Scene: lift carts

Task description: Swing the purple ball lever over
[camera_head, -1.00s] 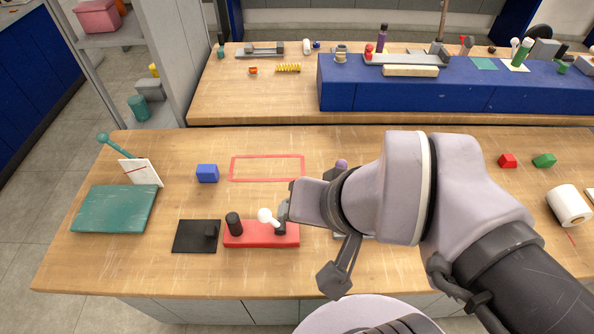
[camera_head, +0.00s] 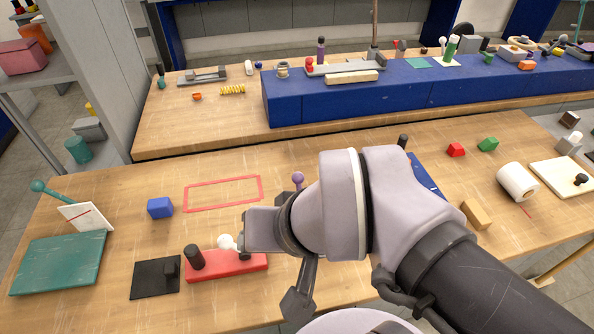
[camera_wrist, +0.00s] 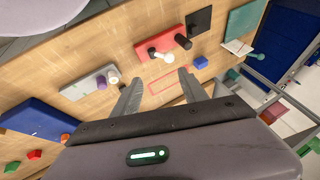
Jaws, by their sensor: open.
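The purple ball (camera_head: 297,178) of a lever shows just above my arm in the head view; the rest of that lever is hidden behind the arm.
A red base (camera_head: 232,263) with a white ball lever (camera_head: 227,241) and a black knob (camera_head: 194,257) is close to my arm. A black plate (camera_head: 150,281), a blue cube (camera_head: 160,208) and a red outline (camera_head: 190,205) are to the left.

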